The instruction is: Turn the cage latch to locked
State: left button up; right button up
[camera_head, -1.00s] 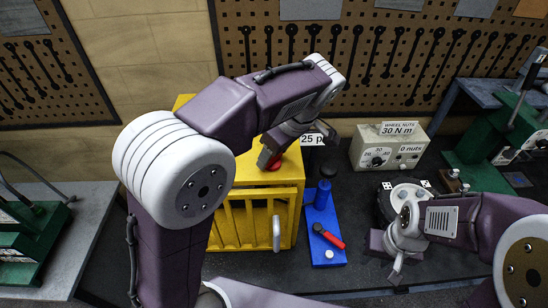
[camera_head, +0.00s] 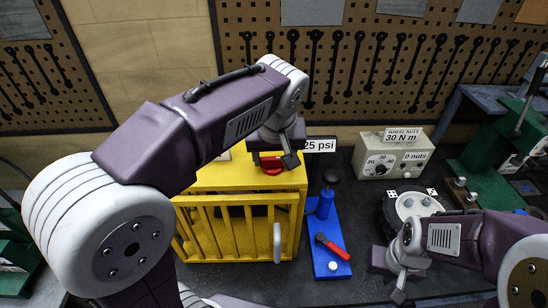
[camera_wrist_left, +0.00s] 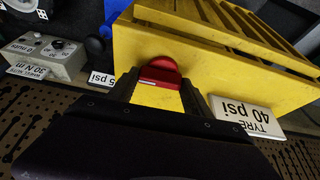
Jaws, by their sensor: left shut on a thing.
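The yellow barred cage (camera_head: 238,184) stands on the bench with its barred door (camera_head: 235,235) facing me. A red knob (camera_head: 271,166) sits on its top, and a grey handle (camera_head: 277,242) hangs on the door's right side. I cannot tell for sure which is the latch. My left gripper (camera_head: 275,160) reaches down onto the red knob and is shut on it. In the left wrist view the knob (camera_wrist_left: 160,72) sits between the two dark fingers. My right gripper (camera_head: 399,285) is low at the right, away from the cage; its jaw opening is unclear.
A wheel hub (camera_head: 415,203), a grey torque box (camera_head: 392,153) and a green machine (camera_head: 490,180) stand further right. A pegboard (camera_head: 400,60) closes off the back.

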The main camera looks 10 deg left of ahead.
pick_arm(q)
jog(key=shift+m, duration=0.3)
dwell(0.4)
jog(key=o, duration=1.4)
jog(key=shift+c, duration=0.2)
jog(key=a+v, duration=0.1)
jog(key=v, duration=0.8)
jog(key=shift+d, duration=0.4)
jog(key=shift+s, duration=0.1)
